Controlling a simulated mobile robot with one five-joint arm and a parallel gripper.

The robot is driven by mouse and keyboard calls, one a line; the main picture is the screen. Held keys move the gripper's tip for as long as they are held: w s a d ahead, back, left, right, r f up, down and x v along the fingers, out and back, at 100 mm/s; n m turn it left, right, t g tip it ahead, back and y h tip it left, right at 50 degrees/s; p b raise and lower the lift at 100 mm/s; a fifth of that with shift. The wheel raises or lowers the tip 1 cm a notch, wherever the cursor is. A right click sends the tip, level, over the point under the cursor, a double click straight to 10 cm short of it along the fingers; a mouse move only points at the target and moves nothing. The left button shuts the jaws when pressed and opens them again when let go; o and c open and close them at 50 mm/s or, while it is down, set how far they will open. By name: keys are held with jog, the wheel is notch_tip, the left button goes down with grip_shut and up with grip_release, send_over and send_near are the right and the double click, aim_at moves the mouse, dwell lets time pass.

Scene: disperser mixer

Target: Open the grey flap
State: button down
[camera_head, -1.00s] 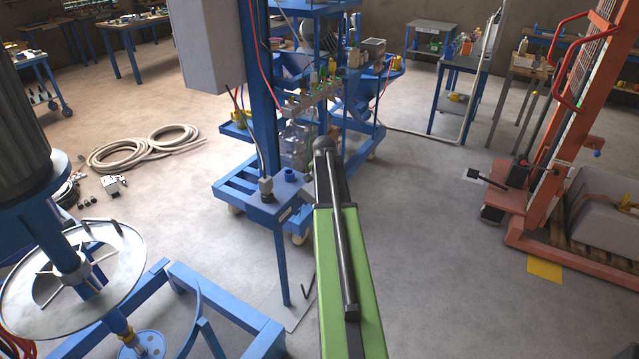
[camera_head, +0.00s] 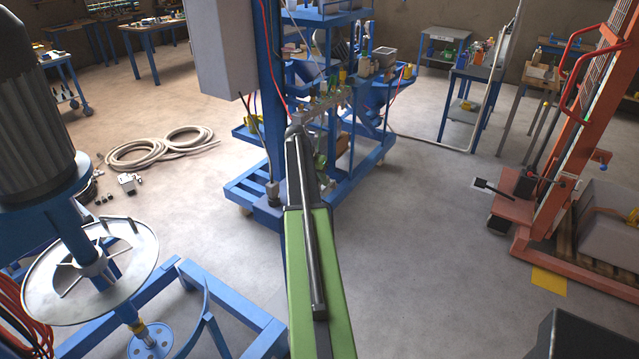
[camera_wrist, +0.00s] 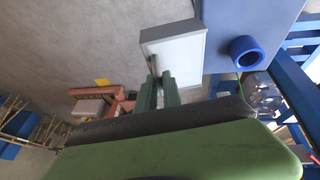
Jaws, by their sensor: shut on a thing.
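In the wrist view, the grey flap (camera_wrist: 178,52) shows as a shallow, pale box-shaped cover beside a blue panel (camera_wrist: 232,18). My gripper (camera_wrist: 154,76) is at the flap's near edge. Its two green fingers are shut on a thin, dark piece there, which looks like the flap's handle. I cannot tell how far the flap is open. In the head view, my green arm hides my gripper and the flap.
A blue ring-shaped pipe end (camera_wrist: 246,52) stands on the panel near the flap. In the head view, a blue frame cart (camera_head: 350,150) stands behind my arm, a mixer disc (camera_head: 125,285) at left and an orange lift (camera_head: 560,170) at right.

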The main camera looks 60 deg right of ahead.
jog(key=shift+s+d, duration=0.15)
jog(key=shift+d, duration=0.2)
jog(key=c, duration=1.5)
grip_release()
jog(key=shift+a, duration=0.1)
jog(key=shift+r, duration=0.1)
jog(key=p+v, duration=1.6)
jog(key=v, duration=0.1)
jog(key=shift+a, duration=0.2)
